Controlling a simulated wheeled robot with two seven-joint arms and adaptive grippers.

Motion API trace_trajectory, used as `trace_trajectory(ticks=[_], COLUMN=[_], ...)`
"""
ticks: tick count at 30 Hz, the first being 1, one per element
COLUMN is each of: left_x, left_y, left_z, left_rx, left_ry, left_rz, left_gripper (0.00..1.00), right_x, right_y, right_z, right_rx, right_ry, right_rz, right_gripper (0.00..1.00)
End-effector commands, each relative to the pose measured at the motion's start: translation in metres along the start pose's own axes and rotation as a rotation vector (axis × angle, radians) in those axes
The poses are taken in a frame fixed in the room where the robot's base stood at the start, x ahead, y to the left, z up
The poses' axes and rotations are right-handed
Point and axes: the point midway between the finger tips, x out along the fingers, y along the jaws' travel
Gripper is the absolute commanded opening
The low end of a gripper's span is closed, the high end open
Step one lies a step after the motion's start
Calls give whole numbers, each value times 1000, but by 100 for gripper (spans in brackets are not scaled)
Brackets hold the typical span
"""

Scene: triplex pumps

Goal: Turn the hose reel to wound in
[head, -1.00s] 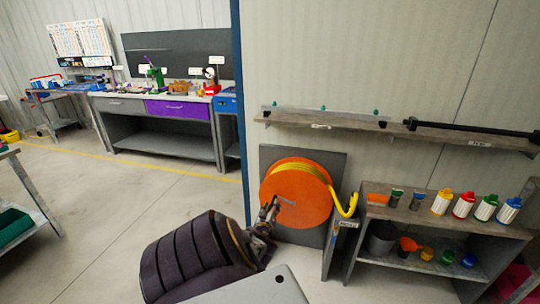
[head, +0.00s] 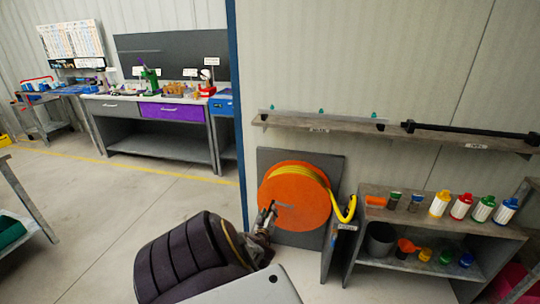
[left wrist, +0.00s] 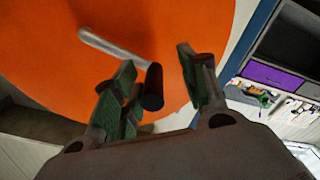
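The hose reel (head: 292,200) is an orange disc with yellow hose wound at its rim, mounted on a dark grey wall plate (head: 328,168). It fills much of the left wrist view (left wrist: 60,60). A silver crank arm (left wrist: 112,47) on its face ends in a black handle (left wrist: 153,88) that points toward the wrist camera. My left gripper (left wrist: 160,80) is open, with its green-padded fingers on either side of the handle and visible gaps between. In the head view my left gripper (head: 265,219) is at the disc's lower left. My right gripper is not in view.
The hose's free end (head: 346,210) hangs right of the reel beside a shelf unit (head: 440,231) with bottles and cups. A long wall shelf (head: 400,133) runs above. A workbench (head: 150,110) stands at the back left. The floor (head: 120,210) between is open.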

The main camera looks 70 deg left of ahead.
Motion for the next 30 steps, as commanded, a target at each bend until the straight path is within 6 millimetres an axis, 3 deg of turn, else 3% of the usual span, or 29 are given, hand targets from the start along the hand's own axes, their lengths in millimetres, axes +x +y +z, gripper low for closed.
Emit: trace_trajectory(ticks=[30], left_x=[-44], left_y=[0], left_z=[-1], left_rx=[0], left_ry=[-1], left_rz=[-1], left_gripper=[42], right_x=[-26], right_y=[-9], right_z=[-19], right_rx=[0], right_ry=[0], right_rz=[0], right_gripper=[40])
